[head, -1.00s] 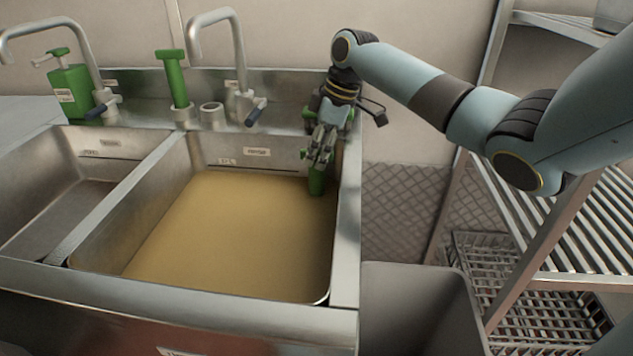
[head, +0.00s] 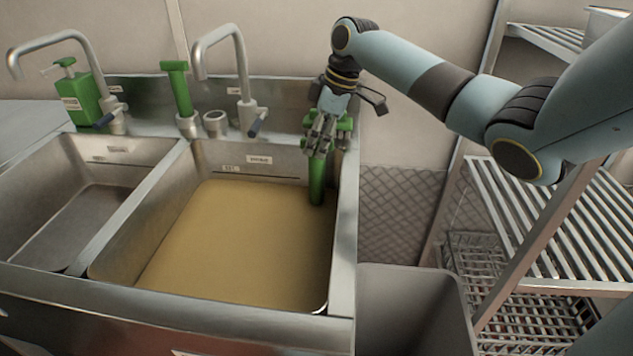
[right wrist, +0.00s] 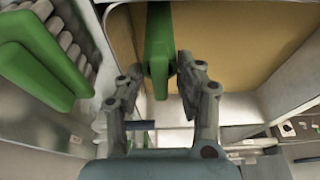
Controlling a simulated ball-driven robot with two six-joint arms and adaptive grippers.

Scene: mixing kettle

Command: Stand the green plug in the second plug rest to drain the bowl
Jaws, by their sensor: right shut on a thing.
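My right gripper (head: 318,152) is shut on the green plug (head: 317,182), at the back right corner of the right bowl (head: 345,230). The plug hangs roughly upright, its lower end at the brownish liquid (head: 240,240); whether its tip is under the surface I cannot tell. In the right wrist view the plug (right wrist: 158,50) is between both fingers. Behind the bowls, one plug rest (head: 187,127) holds another green plug (head: 178,88), standing upright. The second plug rest (head: 215,123), to its right, looks empty. My left gripper is not in view.
A faucet (head: 243,80) stands just right of the empty rest, with a blue-tipped lever. A green bottle (head: 80,95) and another faucet (head: 75,38) are at the left. Another green object (right wrist: 40,55) lies close to the gripper. A rack (head: 540,215) stands at the right.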

